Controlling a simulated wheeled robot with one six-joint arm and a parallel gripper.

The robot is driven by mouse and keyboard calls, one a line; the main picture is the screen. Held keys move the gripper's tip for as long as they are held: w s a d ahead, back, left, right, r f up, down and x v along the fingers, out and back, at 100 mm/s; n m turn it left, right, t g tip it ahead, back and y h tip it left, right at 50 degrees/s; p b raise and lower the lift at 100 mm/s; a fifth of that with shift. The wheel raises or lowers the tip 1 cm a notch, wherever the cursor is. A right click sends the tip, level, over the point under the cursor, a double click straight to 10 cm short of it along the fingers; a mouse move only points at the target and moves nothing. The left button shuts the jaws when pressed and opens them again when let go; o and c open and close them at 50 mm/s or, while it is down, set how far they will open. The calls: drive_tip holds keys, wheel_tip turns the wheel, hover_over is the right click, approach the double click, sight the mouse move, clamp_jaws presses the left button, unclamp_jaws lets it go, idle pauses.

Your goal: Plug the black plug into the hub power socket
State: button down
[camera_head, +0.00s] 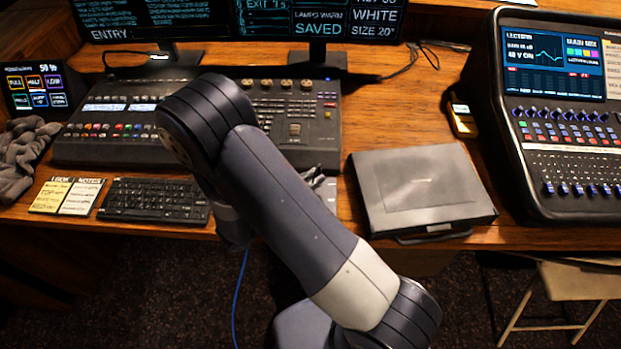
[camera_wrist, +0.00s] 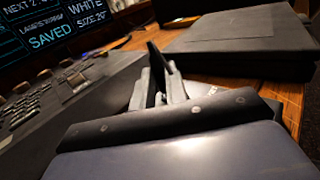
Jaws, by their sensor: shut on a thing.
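My gripper (camera_wrist: 157,88) shows in the wrist view with its grey fingers close together, shut on a dark, narrow piece (camera_wrist: 155,57) that looks like the black plug. It is held above the desk, between the lighting console and the closed black case. In the head view my gripper (camera_head: 318,181) is mostly hidden behind my arm, and the plug cannot be made out there. I cannot pick out the hub or its power socket in either view. A blue cable (camera_head: 239,290) hangs below the desk's front edge near my arm.
The lighting console (camera_head: 110,150) lies left of my gripper; the black case (camera_head: 420,185) lies right. Bare wood (camera_head: 385,125) shows behind the case.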

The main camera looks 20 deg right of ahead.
drive_tip(key=shift+f+b, duration=0.35)
drive_tip(key=shift+f, duration=0.1)
drive_tip(key=c, duration=1.3)
unclamp_jaws()
drive_tip(key=shift+c, duration=0.2)
drive_tip(key=b+v, duration=0.1)
drive_tip(key=v, duration=0.9)
drive_tip(key=shift+s+a+b, duration=0.2)
drive_tip(key=shift+a+b, duration=0.15)
drive_tip(key=shift+b, duration=0.05)
drive_tip(key=shift+d, duration=0.1)
drive_tip(key=p+x, duration=0.2)
drive_tip(key=x, duration=0.8)
drive_tip(key=shift+w+d, duration=0.2)
drive_tip(key=shift+d, duration=0.1)
drive_tip(key=shift+r, duration=0.2)
drive_tip(key=shift+a+f, duration=0.1)
